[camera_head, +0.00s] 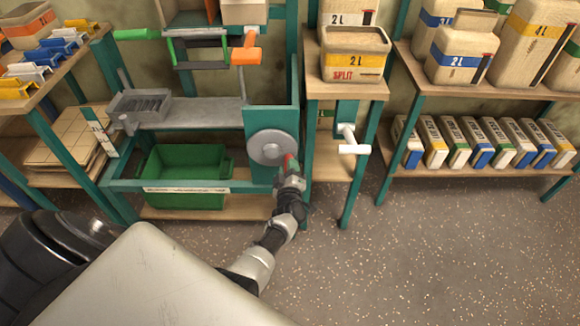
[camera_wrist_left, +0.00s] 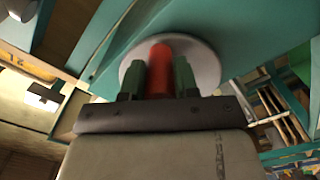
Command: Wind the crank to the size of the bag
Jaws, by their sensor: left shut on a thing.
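The crank is a grey round disc (camera_head: 272,147) on a teal panel at the right end of the elevator frame. Its red handle (camera_head: 289,162) sits at the disc's lower right edge. My left gripper (camera_head: 288,175) is shut on the red handle. In the left wrist view the red handle (camera_wrist_left: 160,70) stands between the two dark green fingers (camera_wrist_left: 159,80), in front of the pale disc (camera_wrist_left: 204,62). A bag marked 2 L and SPLIT (camera_head: 354,58) stands on the wooden shelf right of the crank. My right gripper is not in view.
A green bin (camera_head: 185,172) sits low in the teal frame. A white-handled lever (camera_head: 351,142) sticks out right of the crank. Shelves with bags and cartons (camera_head: 485,145) stand at right. The speckled floor in front is clear.

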